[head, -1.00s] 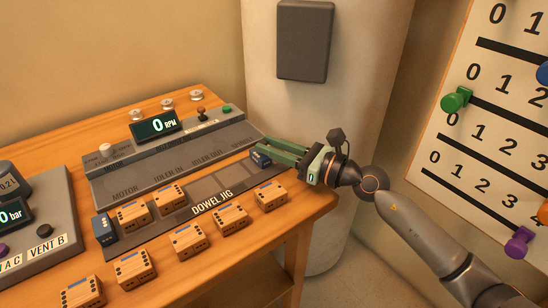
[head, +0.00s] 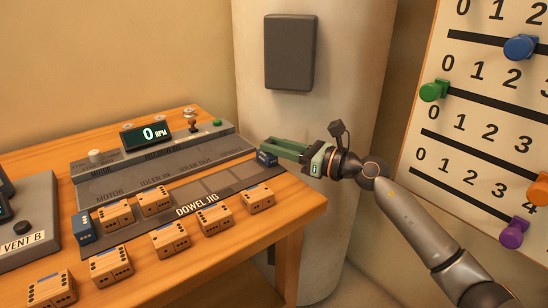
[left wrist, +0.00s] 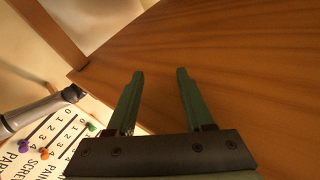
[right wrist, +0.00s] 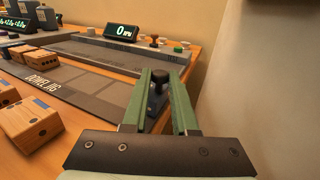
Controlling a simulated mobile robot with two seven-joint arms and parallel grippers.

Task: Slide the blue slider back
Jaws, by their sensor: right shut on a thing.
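The blue slider (head: 521,47) is a round knob on the upper slot of the number board (head: 408,150), near the 2. My right gripper (head: 264,148) is far to its left, at the dark blue end block (head: 266,159) of the dowel jig. In the right wrist view its fingers (right wrist: 160,72) are shut on the dark knob (right wrist: 158,82) of that block. My left gripper (left wrist: 155,72) is open and empty over a wooden surface in the left wrist view; it is outside the head view.
The board also carries green (head: 433,91), orange (head: 538,191) and purple (head: 512,235) sliders. Several wooden blocks (head: 170,241) lie around the dowel jig (head: 150,225). A grey console (head: 155,165) stands behind it. A pale column (head: 330,110) rises beyond the table's right end.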

